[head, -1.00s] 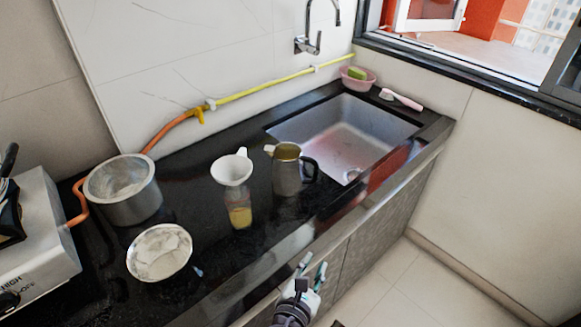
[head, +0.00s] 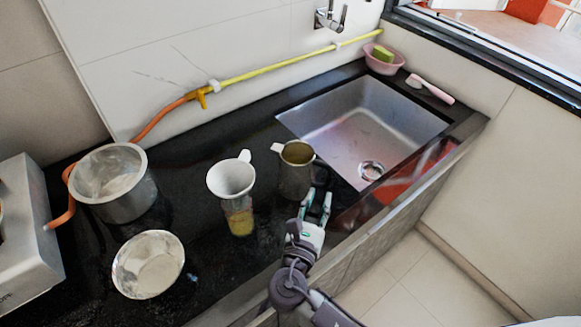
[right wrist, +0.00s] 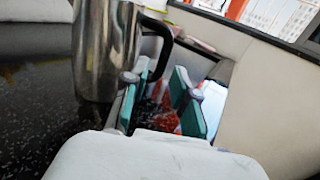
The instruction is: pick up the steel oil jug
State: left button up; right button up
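The steel oil jug (head: 296,178) stands upright on the black counter, just left of the sink. It also shows large at the upper left of the right wrist view (right wrist: 105,45), with its dark handle (right wrist: 163,38) on the right side. My right gripper (head: 317,203) is open and empty, close to the jug's right front side. In the right wrist view its two teal-padded fingers (right wrist: 160,92) stand apart, with the handle just beyond and near the left finger. I cannot tell whether they touch. My left gripper is not in view.
A bottle with yellow oil (head: 239,220) under a white funnel (head: 231,178) stands just left of the jug. A steel pot (head: 125,195), a pale bowl (head: 148,265) and a stove (head: 30,240) are further left. The sink (head: 345,125) is open at right.

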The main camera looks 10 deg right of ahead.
aim_at(328, 182)
jog(key=shift+w+d, duration=0.5)
jog(key=shift+d, duration=0.05)
jog(key=shift+w+d, duration=0.2)
jog(key=shift+d, duration=0.1)
jog(key=shift+w+d+f, duration=0.1)
jog(key=shift+w+d, duration=0.1)
jog(key=shift+w, duration=0.05)
jog(key=w, duration=0.3)
jog(key=w+d+f+p, duration=0.1)
jog(key=w, duration=0.1)
jog(key=shift+w, duration=0.3)
jog(key=shift+d+f, duration=0.1)
jog(key=shift+d, duration=0.05)
jog(key=shift+s, duration=0.2)
jog(key=shift+c, duration=0.3)
jog(key=shift+s+d+r, duration=0.15)
jog(key=shift+r, duration=0.05)
grip_shut()
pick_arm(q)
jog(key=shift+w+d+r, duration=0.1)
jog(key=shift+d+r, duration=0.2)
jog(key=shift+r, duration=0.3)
